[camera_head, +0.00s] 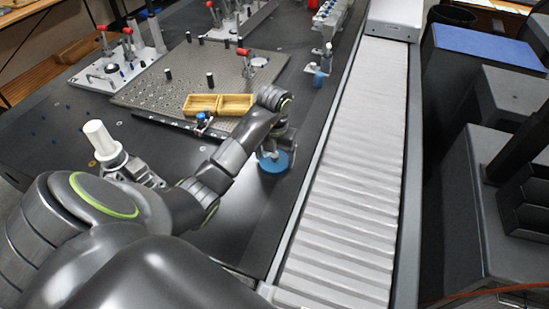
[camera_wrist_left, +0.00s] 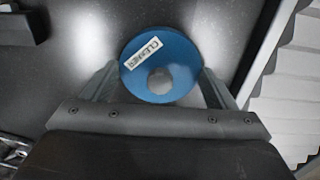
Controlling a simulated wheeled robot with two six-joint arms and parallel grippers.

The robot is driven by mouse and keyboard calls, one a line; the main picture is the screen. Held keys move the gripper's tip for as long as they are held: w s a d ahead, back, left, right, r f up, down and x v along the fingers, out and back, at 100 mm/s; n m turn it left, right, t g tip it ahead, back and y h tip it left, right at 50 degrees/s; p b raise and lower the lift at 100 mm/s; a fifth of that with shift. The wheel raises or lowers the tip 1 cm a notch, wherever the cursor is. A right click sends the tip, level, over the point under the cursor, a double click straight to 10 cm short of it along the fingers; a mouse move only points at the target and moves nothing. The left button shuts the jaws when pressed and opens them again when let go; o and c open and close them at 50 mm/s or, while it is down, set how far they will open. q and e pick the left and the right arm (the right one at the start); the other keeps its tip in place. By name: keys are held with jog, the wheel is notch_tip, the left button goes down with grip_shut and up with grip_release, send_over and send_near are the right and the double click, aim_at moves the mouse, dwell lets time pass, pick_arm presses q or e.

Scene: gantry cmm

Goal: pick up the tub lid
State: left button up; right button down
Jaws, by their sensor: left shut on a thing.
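The tub lid (camera_wrist_left: 160,64) is a round blue disc with a grey knob at its middle and a white label reading "CLEANER". It also shows in the head view (camera_head: 273,163), beside the conveyor, partly hidden under my left gripper. My left gripper (camera_wrist_left: 158,75) points down over it and is shut on the lid, with one finger on each side. It shows in the head view (camera_head: 275,146) too. Whether the lid touches the surface beneath it is hard to tell. My right gripper is not in view.
A ribbed white conveyor (camera_head: 352,180) runs just right of the lid. A perforated plate (camera_head: 190,80) bears a yellow tray (camera_head: 219,104) behind my arm. A metal fixture with a white cylinder (camera_head: 102,140) stands at the left. A small blue item (camera_head: 318,78) is farther back.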

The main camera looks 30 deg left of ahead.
aim_at(275, 155)
pick_arm(q)
jog(key=shift+r, duration=0.15)
notch_tip(275, 155, up, 3)
jog(key=p, duration=0.2)
jog(key=shift+r+p, duration=0.2)
jog(key=shift+p, duration=0.2)
notch_tip(275, 155, up, 6)
jog(key=p, duration=0.6)
jog(key=shift+r, duration=0.2)
jog(key=shift+f, duration=0.1)
